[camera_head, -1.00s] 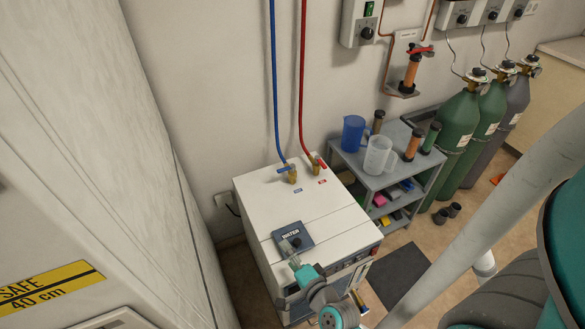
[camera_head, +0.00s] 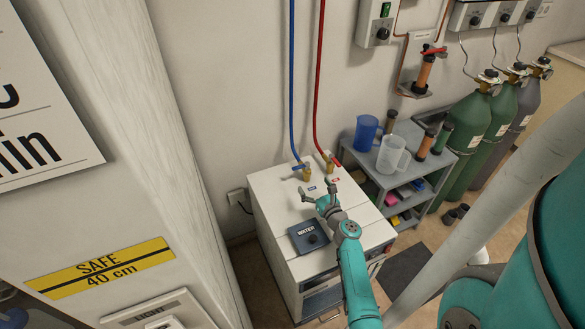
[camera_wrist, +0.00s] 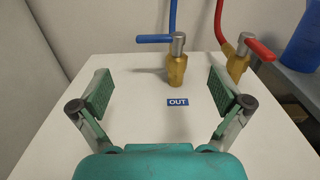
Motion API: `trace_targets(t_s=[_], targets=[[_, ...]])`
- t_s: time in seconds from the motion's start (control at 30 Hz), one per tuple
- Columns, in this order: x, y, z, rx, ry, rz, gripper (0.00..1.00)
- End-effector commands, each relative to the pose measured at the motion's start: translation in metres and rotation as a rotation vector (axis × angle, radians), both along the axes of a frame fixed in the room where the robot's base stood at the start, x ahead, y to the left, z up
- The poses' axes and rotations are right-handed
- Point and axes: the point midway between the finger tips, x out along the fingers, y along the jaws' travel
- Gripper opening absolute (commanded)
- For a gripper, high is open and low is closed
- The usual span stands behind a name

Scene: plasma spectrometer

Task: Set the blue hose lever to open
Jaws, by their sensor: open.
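The blue hose lever (camera_wrist: 154,39) sits on top of a brass valve (camera_wrist: 177,70) on the white cabinet, and points left in the wrist view. It also shows in the head view (camera_head: 299,167), at the foot of the blue hose (camera_head: 292,85). A blue label reading OUT (camera_wrist: 178,102) lies in front of it. My gripper (camera_wrist: 168,90) is open and empty. It is above the cabinet top in front of the blue valve, apart from the lever. In the wrist view the valve stands between and beyond its two fingers.
A red lever (camera_wrist: 260,48) on a second brass valve stands close to the right, under the red hose (camera_head: 318,80). A dark WATER panel (camera_head: 308,236) is on the white cabinet (camera_head: 275,212). A grey cart (camera_head: 385,181) with jugs stands right. The wall is behind.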

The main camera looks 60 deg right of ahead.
Motion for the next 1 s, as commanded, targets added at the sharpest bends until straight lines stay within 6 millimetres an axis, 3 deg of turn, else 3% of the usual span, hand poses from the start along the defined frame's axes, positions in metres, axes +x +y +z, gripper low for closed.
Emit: trace_targets(t_s=[0.17, 0.6, 1.0], targets=[[0.011, -0.01, 0.001, 0.013, -0.015, -0.002, 1.0], [0.072, -0.047, 0.001, 0.012, -0.012, -0.002, 1.0], [0.091, -0.058, 0.0, 0.011, -0.011, -0.002, 1.0]])
